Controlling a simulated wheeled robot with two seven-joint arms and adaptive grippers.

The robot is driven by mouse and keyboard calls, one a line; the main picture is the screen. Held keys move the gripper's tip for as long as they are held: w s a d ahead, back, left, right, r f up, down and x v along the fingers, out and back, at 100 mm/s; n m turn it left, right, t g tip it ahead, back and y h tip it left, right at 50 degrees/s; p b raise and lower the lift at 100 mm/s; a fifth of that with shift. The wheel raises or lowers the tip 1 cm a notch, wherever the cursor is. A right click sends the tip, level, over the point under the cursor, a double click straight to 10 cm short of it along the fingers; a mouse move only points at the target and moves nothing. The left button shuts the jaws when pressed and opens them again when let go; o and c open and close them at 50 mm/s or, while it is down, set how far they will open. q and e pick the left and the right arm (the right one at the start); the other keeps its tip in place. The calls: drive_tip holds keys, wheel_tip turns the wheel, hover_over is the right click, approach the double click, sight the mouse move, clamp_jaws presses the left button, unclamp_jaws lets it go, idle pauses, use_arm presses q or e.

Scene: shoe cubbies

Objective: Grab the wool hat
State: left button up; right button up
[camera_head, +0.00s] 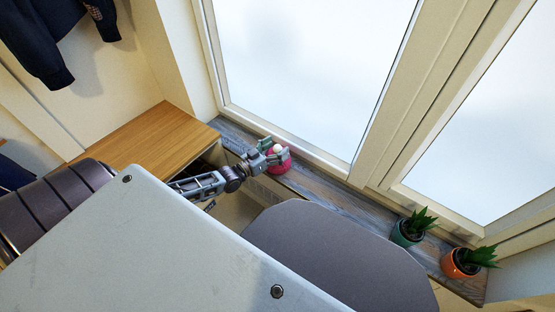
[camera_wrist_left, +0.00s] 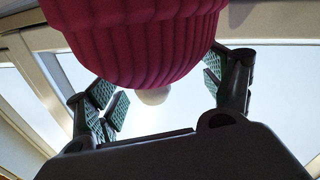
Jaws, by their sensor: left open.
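The wool hat (camera_head: 281,164) is pinkish red with a white pompom and sits on the window sill. In the left wrist view, its ribbed knit (camera_wrist_left: 140,45) fills the top middle, with the pompom (camera_wrist_left: 153,96) below it between the fingers. My left gripper (camera_head: 273,150) is open at the hat, its fingers on either side of the pompom. The wrist view shows the green-padded fingers (camera_wrist_left: 163,88) spread apart; I cannot tell whether they touch the knit. Part of the hat is hidden behind the gripper in the head view. My right gripper is not in view.
The narrow grey wooden sill (camera_head: 335,193) runs along the window. Potted plants in a green pot (camera_head: 406,234) and an orange pot (camera_head: 459,265) stand at its right end. A wooden bench top (camera_head: 150,140) is at the left. A dark jacket (camera_head: 50,40) hangs upper left.

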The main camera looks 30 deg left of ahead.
use_arm(q)
drive_tip(key=c, duration=1.4)
drive_tip(key=shift+r+p, duration=0.35)
drive_tip(key=shift+r, duration=0.15)
clamp_jaws()
drive_tip(key=shift+r+p, duration=0.4)
drive_tip(key=shift+r, duration=0.25)
wheel_tip(320, 180, up, 6)
drive_tip(key=p, duration=0.3)
drive_tip(key=shift+f, duration=0.15)
drive_tip(key=shift+r+p, duration=0.5)
drive_tip(key=shift+r, duration=0.5)
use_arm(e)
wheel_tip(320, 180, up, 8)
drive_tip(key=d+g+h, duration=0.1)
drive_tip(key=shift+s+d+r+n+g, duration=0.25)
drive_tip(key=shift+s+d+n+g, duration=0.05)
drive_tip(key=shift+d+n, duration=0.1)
